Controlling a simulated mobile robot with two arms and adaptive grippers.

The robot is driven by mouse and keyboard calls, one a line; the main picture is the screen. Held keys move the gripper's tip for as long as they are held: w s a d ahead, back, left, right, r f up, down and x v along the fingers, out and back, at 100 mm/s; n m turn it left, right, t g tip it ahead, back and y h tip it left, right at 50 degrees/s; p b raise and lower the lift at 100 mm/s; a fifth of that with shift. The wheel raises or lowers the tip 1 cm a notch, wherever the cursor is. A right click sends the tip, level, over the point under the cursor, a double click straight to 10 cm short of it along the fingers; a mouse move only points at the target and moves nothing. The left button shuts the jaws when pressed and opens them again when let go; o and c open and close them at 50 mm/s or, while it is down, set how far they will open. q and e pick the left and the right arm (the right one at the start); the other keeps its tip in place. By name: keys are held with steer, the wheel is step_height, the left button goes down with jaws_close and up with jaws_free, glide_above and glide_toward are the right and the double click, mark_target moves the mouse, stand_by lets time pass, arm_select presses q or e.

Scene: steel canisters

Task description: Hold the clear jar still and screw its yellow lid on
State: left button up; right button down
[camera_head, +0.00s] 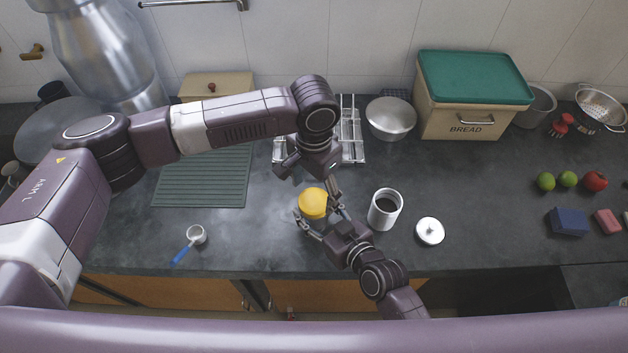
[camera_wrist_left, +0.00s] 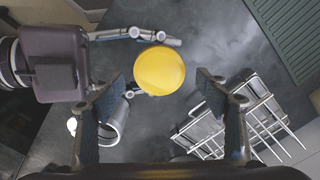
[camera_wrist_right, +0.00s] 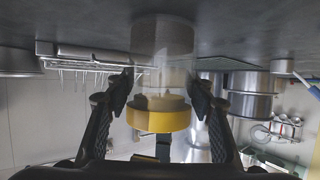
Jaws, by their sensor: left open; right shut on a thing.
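The yellow lid (camera_head: 312,203) sits at the top of the clear jar (camera_wrist_right: 163,70), which stands on the counter. The lid also shows in the left wrist view (camera_wrist_left: 160,70) and, upside down, in the right wrist view (camera_wrist_right: 158,115). I cannot tell whether it is threaded. My right gripper (camera_head: 321,215) is shut on the jar, one finger on each side below the lid. My left gripper (camera_head: 310,178) is open above the lid, pointing down, its fingers (camera_wrist_left: 160,92) apart and clear of it. From above, the lid hides most of the jar.
A green mat (camera_head: 203,177) and a blue-handled scoop (camera_head: 195,236) lie left.

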mark_target(314, 200)
arm_select(q)
steer(key=shift+f, duration=1.8)
steer(key=shift+c, duration=0.6)
steer(key=c, duration=1.1)
steer(key=m, duration=0.6)
steer(key=shift+m, duration=0.4)
steer(key=shift+a, duration=0.1)
steer(key=o, duration=1.3)
